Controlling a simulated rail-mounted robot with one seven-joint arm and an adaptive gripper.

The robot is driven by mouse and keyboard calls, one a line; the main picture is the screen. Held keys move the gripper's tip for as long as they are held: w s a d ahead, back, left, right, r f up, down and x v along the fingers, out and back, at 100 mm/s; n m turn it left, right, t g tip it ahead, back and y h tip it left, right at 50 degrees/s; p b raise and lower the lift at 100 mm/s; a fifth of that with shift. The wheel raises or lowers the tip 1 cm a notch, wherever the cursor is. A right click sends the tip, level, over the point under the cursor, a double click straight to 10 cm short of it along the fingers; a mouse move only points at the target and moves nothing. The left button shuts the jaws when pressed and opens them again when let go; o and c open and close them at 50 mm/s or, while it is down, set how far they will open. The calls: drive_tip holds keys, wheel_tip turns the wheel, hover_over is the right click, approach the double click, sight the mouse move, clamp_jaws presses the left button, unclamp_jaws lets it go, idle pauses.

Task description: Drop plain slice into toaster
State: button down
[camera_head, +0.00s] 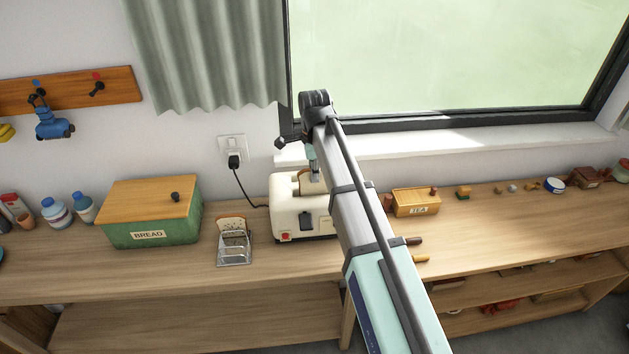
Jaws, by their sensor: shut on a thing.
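The cream toaster (289,222) stands on the wooden counter below the window, with a red button and a dark panel on its front. My arm passes in front of its right side. My gripper (315,177) points down at the toaster's top and is shut on the plain slice (306,186). Only a small brown part of the slice shows at the toaster's top. I cannot tell how deep it sits in a slot. A seeded slice (233,226) stands in a metal toast rack (235,257) left of the toaster.
A green bread box (152,232) with a wooden lid stands left of the rack. A wooden tea box (415,203) is right of my arm. A black cord runs from the toaster to a wall socket (233,149). The counter (285,266) in front of the toaster is clear.

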sight(314, 195)
drive_tip(key=shift+f+p, duration=0.55)
drive_tip(key=shift+f, duration=1.7)
drive_tip(key=shift+f, duration=0.15)
drive_tip(key=c, duration=1.2)
unclamp_jaws()
wheel_tip(314, 195, up, 12)
drive_tip(key=b, duration=0.3)
